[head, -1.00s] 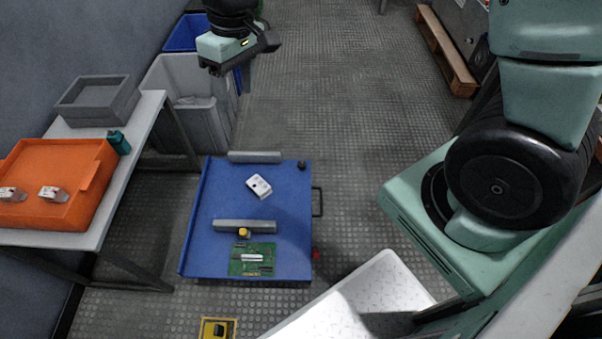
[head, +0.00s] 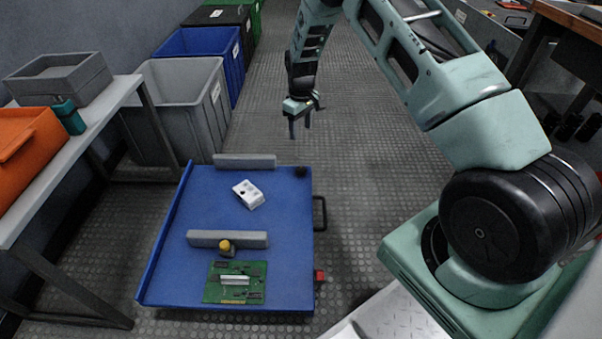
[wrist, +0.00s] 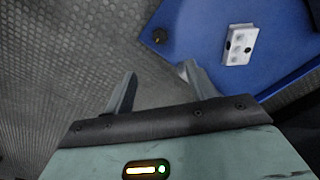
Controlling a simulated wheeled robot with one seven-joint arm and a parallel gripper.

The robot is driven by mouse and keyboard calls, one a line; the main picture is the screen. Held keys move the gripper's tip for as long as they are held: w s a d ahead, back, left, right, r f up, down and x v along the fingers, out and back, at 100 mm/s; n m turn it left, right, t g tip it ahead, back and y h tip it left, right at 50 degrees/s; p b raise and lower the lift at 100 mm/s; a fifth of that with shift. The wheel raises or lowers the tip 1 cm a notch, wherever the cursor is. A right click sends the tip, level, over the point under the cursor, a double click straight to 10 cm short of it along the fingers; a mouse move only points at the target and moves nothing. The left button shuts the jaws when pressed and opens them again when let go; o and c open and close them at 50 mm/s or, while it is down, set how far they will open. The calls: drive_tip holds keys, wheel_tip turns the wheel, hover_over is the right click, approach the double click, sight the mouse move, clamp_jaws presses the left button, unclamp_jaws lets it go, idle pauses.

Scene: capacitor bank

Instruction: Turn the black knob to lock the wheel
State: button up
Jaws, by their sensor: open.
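The black knob (head: 301,171) stands on the far right corner of the blue cart top (head: 190,280). In the wrist view the knob (wrist: 159,36) is a small dark round shape near the corner of the blue surface, ahead of the fingers. My gripper (head: 299,128) hangs beyond that corner, pointing down, above the floor and apart from the knob. In the wrist view its fingers (wrist: 158,82) are spread with nothing between them. The wheel under the cart is hidden.
On the cart are a white box (head: 249,195), two grey bars, a yellow-topped part (head: 225,246) and a green circuit board (head: 236,283). A black handle (head: 320,213) and a red part (head: 319,275) stick out on its right side. Grey (head: 180,105) and blue bins stand behind left. Floor right of the cart is clear.

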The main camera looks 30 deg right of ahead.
sight(301, 169)
wheel_tip(301, 169, down, 17)
drive_tip(key=b, duration=0.8)
drive_tip(key=c, duration=1)
